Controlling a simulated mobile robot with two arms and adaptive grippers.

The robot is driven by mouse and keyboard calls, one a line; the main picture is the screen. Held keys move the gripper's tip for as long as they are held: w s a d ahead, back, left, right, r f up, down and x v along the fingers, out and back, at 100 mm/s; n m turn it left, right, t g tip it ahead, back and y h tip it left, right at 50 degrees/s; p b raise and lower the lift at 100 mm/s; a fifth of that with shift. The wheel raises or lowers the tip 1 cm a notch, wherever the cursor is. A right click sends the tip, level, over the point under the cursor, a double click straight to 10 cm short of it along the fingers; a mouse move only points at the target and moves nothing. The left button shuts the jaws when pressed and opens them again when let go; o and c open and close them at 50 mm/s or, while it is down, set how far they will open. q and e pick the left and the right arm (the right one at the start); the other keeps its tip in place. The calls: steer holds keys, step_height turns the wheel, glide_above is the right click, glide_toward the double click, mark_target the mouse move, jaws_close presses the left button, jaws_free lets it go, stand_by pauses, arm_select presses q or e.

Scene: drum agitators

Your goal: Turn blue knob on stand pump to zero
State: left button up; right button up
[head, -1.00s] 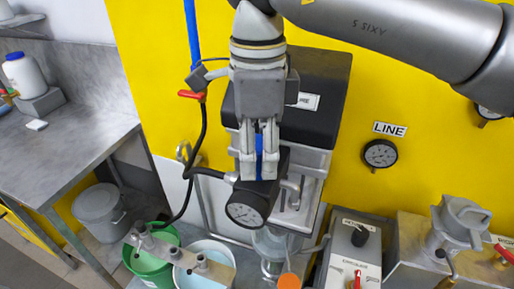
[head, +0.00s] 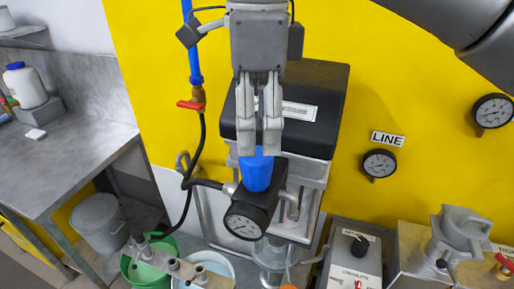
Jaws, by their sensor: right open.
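The blue knob (head: 256,170) stands upright on top of the black pump head of the stand pump (head: 268,205). A round pressure gauge (head: 244,222) is on the front of that head; its reading is too small to tell. My right gripper (head: 258,148) comes down from above, its two fingers pointing at the knob. The fingers are open, with their tips at or just above the knob's top; I cannot tell if they touch it.
A black-topped pump housing (head: 320,100) stands behind the fingers. A blue pipe with a red valve handle (head: 190,104) and black hose are on the left. LINE gauge (head: 379,163) is on the yellow wall. A control box (head: 352,258) and green bucket (head: 148,265) stand lower down.

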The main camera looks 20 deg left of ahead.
mark_target(257, 154)
step_height(257, 154, up, 5)
stand_by(0.3)
stand_by(0.4)
